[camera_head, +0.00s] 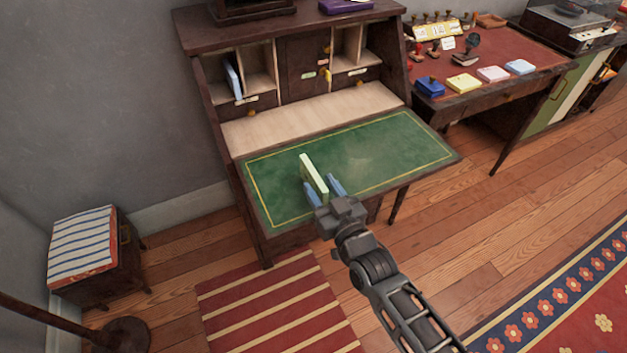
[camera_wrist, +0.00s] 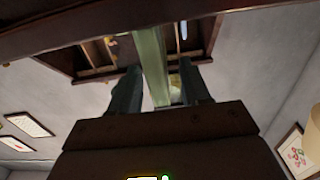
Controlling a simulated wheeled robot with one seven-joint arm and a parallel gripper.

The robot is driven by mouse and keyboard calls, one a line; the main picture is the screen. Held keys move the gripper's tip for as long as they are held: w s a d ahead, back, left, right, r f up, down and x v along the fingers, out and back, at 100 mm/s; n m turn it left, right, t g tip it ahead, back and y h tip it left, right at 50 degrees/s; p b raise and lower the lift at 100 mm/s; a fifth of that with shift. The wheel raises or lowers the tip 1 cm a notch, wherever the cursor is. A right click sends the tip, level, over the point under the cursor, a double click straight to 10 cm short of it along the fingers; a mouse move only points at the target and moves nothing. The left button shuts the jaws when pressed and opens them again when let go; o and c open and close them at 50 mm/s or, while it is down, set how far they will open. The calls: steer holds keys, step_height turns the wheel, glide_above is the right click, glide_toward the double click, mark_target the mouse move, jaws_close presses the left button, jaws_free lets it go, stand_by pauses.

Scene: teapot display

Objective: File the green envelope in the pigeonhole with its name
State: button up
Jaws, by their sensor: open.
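The green envelope (camera_head: 313,175) is pale green and stands on edge above the desk's green writing surface (camera_head: 375,150). I cannot tell whether it touches the surface. My gripper (camera_head: 325,187) is open, with its blue-grey fingers around the envelope's near end. In the wrist view the envelope (camera_wrist: 152,60) runs up between the two fingers (camera_wrist: 160,92), with a gap visible on the right. The desk's left pigeonholes (camera_head: 260,70) hold a pale blue envelope (camera_head: 233,82); the right pigeonholes (camera_head: 349,45) look empty. Small name labels (camera_head: 247,99) are too small to read.
A closed cabinet door (camera_head: 307,62) with small coloured items separates the pigeonholes. A bare wooden ledge (camera_head: 310,113) lies before them. A side table (camera_head: 490,65) with stamps and coloured pads stands right. A striped stool (camera_head: 82,245) stands left. The writing surface is otherwise clear.

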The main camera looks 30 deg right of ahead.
steer(key=shift+c, duration=0.3)
jaws_close()
